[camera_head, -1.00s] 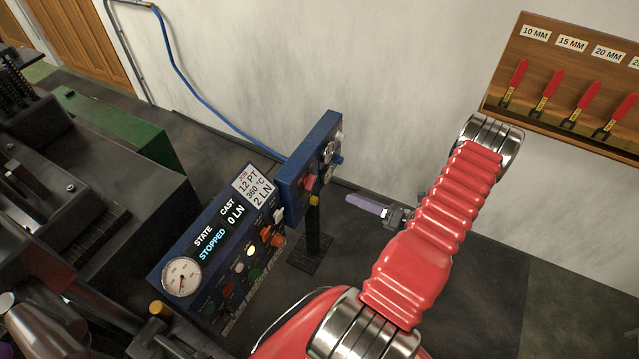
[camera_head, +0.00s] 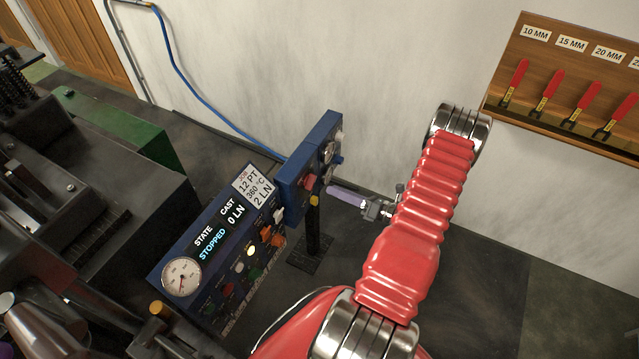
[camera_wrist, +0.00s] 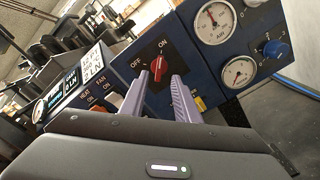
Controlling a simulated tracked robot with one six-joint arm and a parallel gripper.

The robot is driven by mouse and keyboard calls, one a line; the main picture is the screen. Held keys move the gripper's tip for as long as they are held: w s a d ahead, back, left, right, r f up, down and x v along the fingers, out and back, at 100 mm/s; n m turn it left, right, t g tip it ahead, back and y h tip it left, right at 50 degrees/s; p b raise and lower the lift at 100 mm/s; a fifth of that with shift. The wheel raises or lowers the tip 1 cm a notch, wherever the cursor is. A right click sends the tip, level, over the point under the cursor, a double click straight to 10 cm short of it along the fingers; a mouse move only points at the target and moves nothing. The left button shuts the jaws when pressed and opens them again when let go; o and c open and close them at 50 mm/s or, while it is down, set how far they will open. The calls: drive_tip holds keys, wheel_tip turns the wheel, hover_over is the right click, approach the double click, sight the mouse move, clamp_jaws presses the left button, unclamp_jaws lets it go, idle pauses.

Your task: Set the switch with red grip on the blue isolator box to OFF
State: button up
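The blue isolator box (camera_head: 296,170) stands on a post left of my arm in the head view; its panel fills the upper middle of the wrist view (camera_wrist: 204,68). The switch with red grip (camera_wrist: 158,69) sits between the OFF label on its left and the ON label on its right. Its grip leans up and to the right, towards ON. It shows small in the head view (camera_head: 310,182). My gripper (camera_wrist: 157,80) has two purple fingers, open and apart, pointing at the switch from either side. I cannot tell whether they touch it. In the head view my gripper (camera_head: 331,190) is just right of the box.
Two gauges (camera_wrist: 217,22) and a blue knob (camera_wrist: 274,48) are on the box's right part. A control panel with a lit display (camera_head: 220,228) stands left of it. A rack of red-handled tools (camera_head: 570,85) hangs on the right wall.

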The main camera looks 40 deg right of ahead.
sight(310, 182)
drive_tip(key=x, duration=0.7)
clamp_jaws()
idle(0.4)
drive_tip(key=shift+w+d, duration=0.1)
drive_tip(key=shift+w, duration=0.05)
